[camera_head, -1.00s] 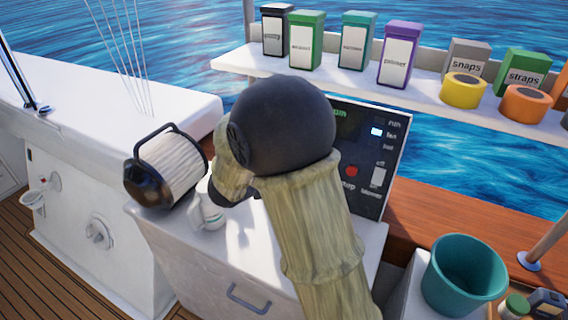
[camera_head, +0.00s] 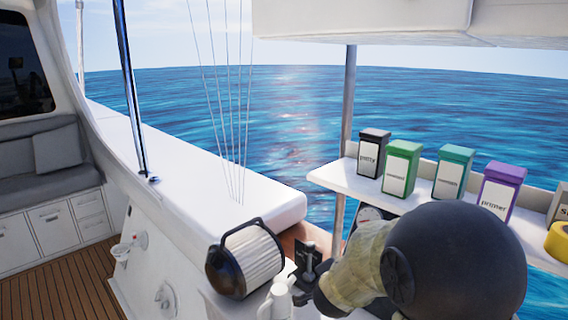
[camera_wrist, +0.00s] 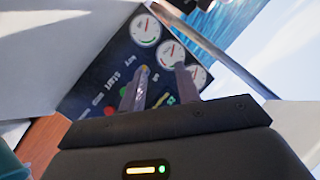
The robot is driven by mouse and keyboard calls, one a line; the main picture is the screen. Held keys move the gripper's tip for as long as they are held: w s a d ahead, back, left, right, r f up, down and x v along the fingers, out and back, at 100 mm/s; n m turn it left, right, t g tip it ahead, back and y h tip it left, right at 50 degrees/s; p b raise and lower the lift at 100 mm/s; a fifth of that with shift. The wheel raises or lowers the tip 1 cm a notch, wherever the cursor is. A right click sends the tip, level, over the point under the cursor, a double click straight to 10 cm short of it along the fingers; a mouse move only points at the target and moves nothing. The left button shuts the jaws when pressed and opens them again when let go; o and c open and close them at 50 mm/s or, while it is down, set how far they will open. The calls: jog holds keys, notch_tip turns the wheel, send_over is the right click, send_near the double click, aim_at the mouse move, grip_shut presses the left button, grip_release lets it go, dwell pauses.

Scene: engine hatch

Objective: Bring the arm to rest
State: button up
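My gripper (camera_wrist: 162,70) shows in the wrist view with its two fingers apart and nothing between them. Beyond the fingers is a dark instrument panel (camera_wrist: 118,58) with several white round gauges, a red light and lettering. I cannot tell how far the fingertips are from the panel. In the head view my arm, with a black ball joint and tan sleeve, fills the lower right. It hides most of the panel, and one gauge (camera_head: 370,213) shows above the sleeve.
A white pleated filter (camera_head: 254,260) in a black frame lies on the counter left of my arm, with a white bottle (camera_head: 281,296) near it. A shelf (camera_head: 335,178) behind carries several labelled boxes. A metal post (camera_head: 347,105) stands behind. The deck (camera_head: 55,297) at left is clear.

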jog(key=s+d+r+n+g+y+p, duration=0.1)
jog(key=s+n+g+y+p, duration=0.2)
jog(key=s+n, duration=0.9)
jog(key=s+g+p, duration=0.3)
jog(key=s+g, duration=0.2)
jog(key=s, duration=0.3)
jog(key=shift+r+n, duration=0.2)
jog(key=shift+n, duration=0.2)
jog(key=shift+d, duration=0.1)
